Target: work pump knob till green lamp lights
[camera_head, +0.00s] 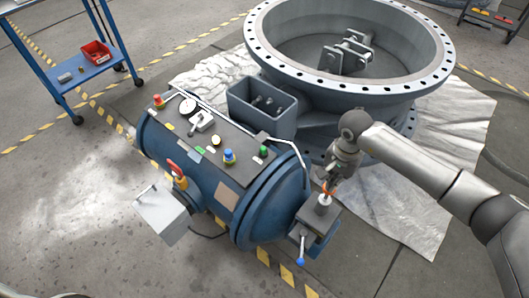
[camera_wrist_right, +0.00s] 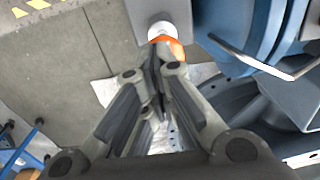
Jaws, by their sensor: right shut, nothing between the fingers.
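A white knob with an orange part (camera_head: 324,199) stands on a grey box (camera_head: 318,216) at the right end of the blue tank (camera_head: 215,165). The knob also shows in the right wrist view (camera_wrist_right: 162,30), at top centre. My right gripper (camera_head: 327,184) is shut and empty, its fingertips right at the orange part; I cannot tell whether they touch it. The closed fingers (camera_wrist_right: 155,72) hide some of the orange part in the wrist view. A green-topped fitting (camera_head: 264,151) sits on the tank's top panel; I cannot tell whether it is lit. My left gripper is not in view.
A lever with a blue tip (camera_head: 300,261) hangs below the grey box. A large flanged valve ring (camera_head: 350,75) stands behind on foil sheeting (camera_head: 460,140). A blue cart (camera_head: 82,70) with a red bin (camera_head: 96,53) stands upper left. The floor at lower left is clear.

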